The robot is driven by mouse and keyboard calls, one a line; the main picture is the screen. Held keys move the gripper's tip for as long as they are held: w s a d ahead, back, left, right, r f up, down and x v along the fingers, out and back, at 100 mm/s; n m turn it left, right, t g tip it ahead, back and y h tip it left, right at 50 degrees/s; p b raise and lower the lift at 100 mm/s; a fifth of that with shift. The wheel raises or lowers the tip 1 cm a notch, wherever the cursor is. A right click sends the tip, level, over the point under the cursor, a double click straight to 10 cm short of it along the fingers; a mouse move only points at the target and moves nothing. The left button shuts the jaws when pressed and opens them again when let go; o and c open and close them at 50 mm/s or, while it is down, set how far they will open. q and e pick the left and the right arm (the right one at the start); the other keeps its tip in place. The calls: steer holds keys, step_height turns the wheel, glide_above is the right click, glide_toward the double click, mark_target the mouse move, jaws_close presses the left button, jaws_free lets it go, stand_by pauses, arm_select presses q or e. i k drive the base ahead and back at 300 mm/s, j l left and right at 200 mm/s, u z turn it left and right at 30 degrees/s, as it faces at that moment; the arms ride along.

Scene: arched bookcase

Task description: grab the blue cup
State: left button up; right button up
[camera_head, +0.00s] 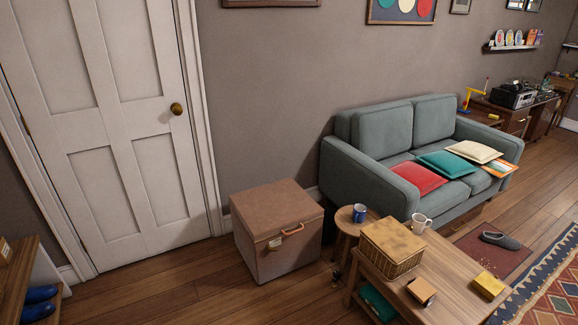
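A small blue cup (359,213) stands upright on a small round wooden side table (344,222), between the brown box and the sofa. Its dark inside shows at the top, and it appears to have a lighter patch on its side. A white mug (421,223) stands to its right, near the wicker basket. Neither of my grippers shows in the head view.
A brown box (278,230) with a handle stands left of the side table. A wicker basket (390,248) sits on the wooden coffee table (450,290) in front. A grey-green sofa (350,165) is behind. Wooden floor (185,285) is clear before the door (110,120).

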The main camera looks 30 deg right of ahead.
mark_target(358, 216)
steer(key=i+z, duration=0.65)
steer(key=z, duration=0.2)
steer(key=i+j+z, duration=0.2)
steer(key=z, duration=0.2)
steer(key=i, duration=0.1)
